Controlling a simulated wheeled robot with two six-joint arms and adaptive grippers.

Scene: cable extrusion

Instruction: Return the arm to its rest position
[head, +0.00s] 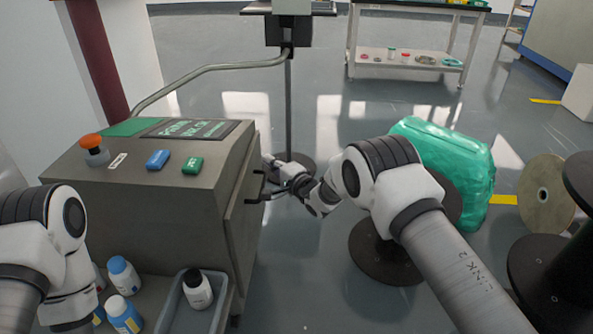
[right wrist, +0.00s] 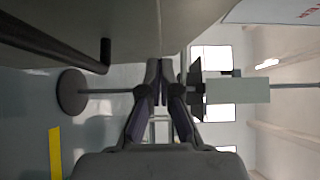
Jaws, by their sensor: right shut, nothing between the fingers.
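My right arm (head: 385,185) reaches from the lower right toward the grey machine cabinet (head: 150,190). Its gripper (head: 272,178) is beside the cabinet's right side, close to the dark door handle (head: 256,187). In the right wrist view the two fingers (right wrist: 160,70) are together with nothing between them. There the handle (right wrist: 104,52) stands to the left, apart from the fingers. My left arm (head: 62,235) is folded at the lower left, and its gripper is out of view.
The cabinet top carries an orange-topped button (head: 93,143), a blue button (head: 157,159) and a green one (head: 192,165). Bottles (head: 123,274) and a grey tray (head: 175,310) are below. A green-wrapped spool (head: 450,165) and bare reels (head: 546,194) stand right. A pole (head: 288,100) stands behind the gripper.

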